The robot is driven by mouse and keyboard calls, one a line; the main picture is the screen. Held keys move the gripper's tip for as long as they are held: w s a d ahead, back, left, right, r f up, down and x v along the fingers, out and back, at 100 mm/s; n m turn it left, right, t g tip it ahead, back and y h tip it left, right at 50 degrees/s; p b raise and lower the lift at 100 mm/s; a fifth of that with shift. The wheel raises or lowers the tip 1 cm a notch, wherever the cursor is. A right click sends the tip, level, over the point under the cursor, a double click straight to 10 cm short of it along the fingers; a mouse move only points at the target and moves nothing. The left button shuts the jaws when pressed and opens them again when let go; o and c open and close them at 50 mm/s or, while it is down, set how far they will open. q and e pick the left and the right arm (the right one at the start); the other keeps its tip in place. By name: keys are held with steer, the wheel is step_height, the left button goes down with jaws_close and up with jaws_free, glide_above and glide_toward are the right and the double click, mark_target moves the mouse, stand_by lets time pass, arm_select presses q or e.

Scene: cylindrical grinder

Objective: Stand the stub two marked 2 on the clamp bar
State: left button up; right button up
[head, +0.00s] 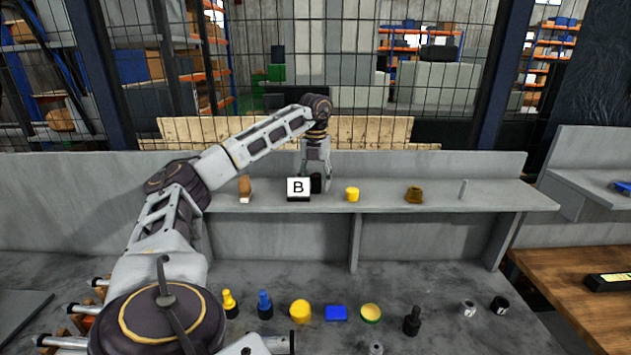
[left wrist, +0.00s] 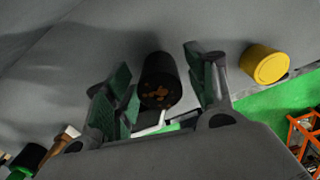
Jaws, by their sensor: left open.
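My left gripper (head: 316,174) is open at the raised grey shelf, its fingers pointing down around a dark cylinder (head: 316,184) behind the white B sign. In the left wrist view the dark cylinder (left wrist: 160,82), with brown patches on its end, lies between the open green-padded fingers (left wrist: 157,76), with gaps on both sides. I can read no number on it. A small grey piece (head: 467,308) and a black piece with a pale mark (head: 500,305) stand on the lower bench at right; their marks are unreadable. I cannot tell which thing is the clamp bar. My right gripper is not in view.
The B sign (head: 298,188) stands close in front of the gripper. A yellow cylinder (head: 352,194) is just right of it, and also shows in the left wrist view (left wrist: 270,64). A brown piece (head: 414,195) and a thin pin (head: 462,188) stand farther right, with free shelf between.

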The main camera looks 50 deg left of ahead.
mark_target(316, 175)
arm_select(q)
steer(key=shift+r, duration=0.1)
steer(key=shift+r, duration=0.45)
step_height(316, 175, up, 4)
steer(key=shift+f+p, duration=0.1)
steer(key=shift+p, duration=0.4)
steer(key=shift+r+p, duration=0.4)
steer(key=shift+r, duration=0.45)
steer(key=shift+r+p, duration=1.2)
steer(key=shift+r, duration=0.35)
steer(key=shift+r, duration=1.25)
steer(key=shift+o, duration=0.5)
steer(key=shift+f, duration=0.15)
